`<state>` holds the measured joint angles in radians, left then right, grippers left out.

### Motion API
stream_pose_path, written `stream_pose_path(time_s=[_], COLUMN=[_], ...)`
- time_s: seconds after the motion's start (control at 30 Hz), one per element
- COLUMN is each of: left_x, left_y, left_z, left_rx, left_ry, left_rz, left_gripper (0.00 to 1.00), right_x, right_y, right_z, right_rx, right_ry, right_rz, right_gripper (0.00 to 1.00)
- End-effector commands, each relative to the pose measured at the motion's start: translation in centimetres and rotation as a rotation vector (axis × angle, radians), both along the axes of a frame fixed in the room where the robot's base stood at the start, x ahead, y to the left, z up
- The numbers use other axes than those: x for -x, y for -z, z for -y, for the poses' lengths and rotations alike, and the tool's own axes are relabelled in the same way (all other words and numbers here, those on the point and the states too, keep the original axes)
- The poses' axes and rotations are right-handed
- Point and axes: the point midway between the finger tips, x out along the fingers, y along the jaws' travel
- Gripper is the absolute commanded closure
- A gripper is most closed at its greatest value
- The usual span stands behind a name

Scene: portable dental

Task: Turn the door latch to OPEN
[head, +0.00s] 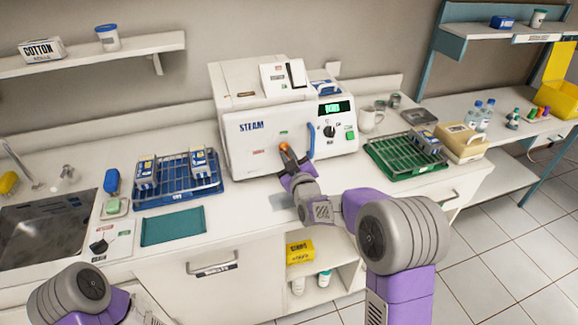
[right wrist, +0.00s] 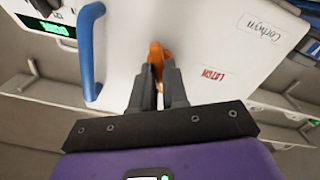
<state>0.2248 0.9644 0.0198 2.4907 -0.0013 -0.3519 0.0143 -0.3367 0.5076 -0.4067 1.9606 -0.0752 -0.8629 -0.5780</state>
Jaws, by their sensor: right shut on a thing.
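The white steam sterilizer (head: 245,100) stands on the counter against the wall, its front door closed. The orange door latch (head: 284,146) sits on the door front, left of the blue door handle (head: 310,142). My right gripper (head: 289,155) is at the door and shut on the latch. The right wrist view shows the orange latch (right wrist: 156,56) between the two dark fingertips (right wrist: 158,80), which hide part of it. The blue handle (right wrist: 90,50) and a red LATCH label (right wrist: 214,73) flank it there. My left arm shows at the lower left; its gripper is out of view.
A blue rack (head: 180,195) with pouches stands left of the sterilizer, and a green rack (head: 400,160) stands right of it. A teal mat (head: 172,226) lies in front of the blue rack. The control panel (head: 336,120) is right of the door.

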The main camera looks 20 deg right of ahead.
Motion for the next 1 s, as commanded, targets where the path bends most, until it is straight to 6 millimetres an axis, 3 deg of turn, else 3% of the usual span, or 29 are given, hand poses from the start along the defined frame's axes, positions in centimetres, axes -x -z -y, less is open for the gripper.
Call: stream_pose_path(time_s=[0.1,0.4,1.0], left_x=[0.0,0.0,0.0], left_y=[1.9,4.6,6.0], left_z=[0.0,0.0,0.0], left_rx=[0.000,0.000,0.000], left_ry=[0.000,0.000,0.000], left_rz=[0.000,0.000,0.000], left_gripper=[0.57,0.57,0.57], right_x=[0.0,0.0,0.0], right_y=[0.3,0.2,0.0], right_z=[0.1,0.1,0.0], right_rx=[-0.108,-0.333,-0.488], right_ry=[0.002,0.001,0.000], right_rz=[0.002,-0.009,-0.017], right_gripper=[1.00,1.00,1.00])
